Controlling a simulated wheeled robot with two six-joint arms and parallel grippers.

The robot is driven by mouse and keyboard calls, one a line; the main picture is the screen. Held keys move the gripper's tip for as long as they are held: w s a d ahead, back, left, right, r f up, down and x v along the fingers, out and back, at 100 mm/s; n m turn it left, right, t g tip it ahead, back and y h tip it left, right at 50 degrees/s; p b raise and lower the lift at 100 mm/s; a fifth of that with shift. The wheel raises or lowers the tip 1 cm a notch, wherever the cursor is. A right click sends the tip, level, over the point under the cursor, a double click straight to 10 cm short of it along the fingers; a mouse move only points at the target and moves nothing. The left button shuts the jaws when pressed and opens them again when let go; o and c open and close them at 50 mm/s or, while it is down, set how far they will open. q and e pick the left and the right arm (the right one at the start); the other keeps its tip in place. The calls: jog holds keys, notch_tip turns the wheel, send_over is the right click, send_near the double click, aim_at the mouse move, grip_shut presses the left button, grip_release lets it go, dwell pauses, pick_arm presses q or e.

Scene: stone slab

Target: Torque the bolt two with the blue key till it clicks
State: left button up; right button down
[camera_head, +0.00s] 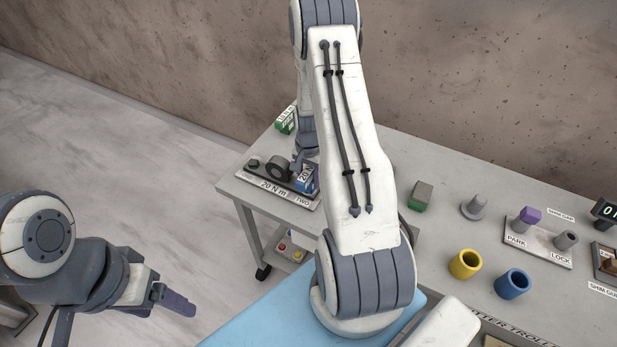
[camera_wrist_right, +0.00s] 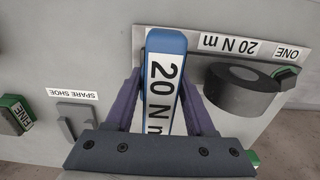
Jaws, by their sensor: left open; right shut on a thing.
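The blue key (camera_wrist_right: 167,38), with a white 20 N m label, stands between the purple fingers of my right gripper (camera_wrist_right: 166,88), which is shut on it. In the head view the blue key (camera_head: 307,180) is at the TWO end of the bolt plate (camera_head: 268,187). Bolt two is hidden behind the key and gripper; I cannot tell whether the key is seated on it. A dark round piece (camera_wrist_right: 245,88) is at the plate's ONE end. My left gripper (camera_head: 172,302) is open and empty, low at the left, away from the table.
A yellow cup (camera_head: 465,264), a blue cup (camera_head: 512,284) and a PARK/LOCK plate (camera_head: 538,243) are farther right. A green box (camera_head: 286,121) is behind the bolt plate.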

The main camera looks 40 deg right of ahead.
aim_at(308, 169)
jog(key=shift+f, duration=0.3)
jog(key=m, duration=0.6)
jog(key=shift+w+b, duration=0.1)
jog(key=shift+b, duration=0.25)
jog(key=m, duration=0.4)
jog(key=shift+w, duration=0.1)
jog(key=m, duration=0.4)
jog(key=shift+d, duration=0.1)
jog(key=shift+r+p, duration=1.15)
jog(key=shift+r, duration=0.6)
jog(key=shift+r, duration=0.1)
jog(key=shift+r+p, duration=1.8)
jog(key=shift+r, duration=0.6)
